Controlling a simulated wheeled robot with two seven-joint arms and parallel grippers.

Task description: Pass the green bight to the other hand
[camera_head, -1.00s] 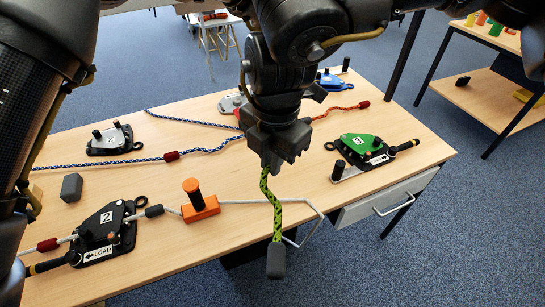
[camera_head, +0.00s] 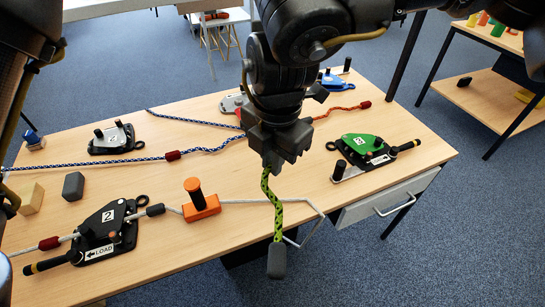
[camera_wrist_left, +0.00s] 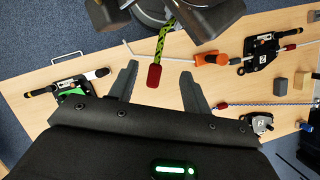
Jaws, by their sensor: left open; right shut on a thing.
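A green and black rope (camera_head: 276,205) hangs from my right gripper (camera_head: 279,165), which is shut on it. In the head view its lower end is a dark grey sleeve (camera_head: 277,261), over the table's front edge. In the left wrist view the green rope (camera_wrist_left: 164,42) ends in a red sleeve (camera_wrist_left: 154,77). My left gripper (camera_wrist_left: 160,92) is open and empty in that view. The red sleeve appears between its fingers in the picture, with no visible contact. The left fingertips do not show in the head view. The rope inside the right jaws is hidden.
The wooden table (camera_head: 150,260) carries a black device (camera_head: 105,230), an orange block with a post (camera_head: 200,205), a green device (camera_head: 363,150), a grey device (camera_head: 113,138) and a blue one (camera_head: 332,82). White, blue and red ropes lie across it. A drawer handle (camera_head: 396,203) sticks out in front.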

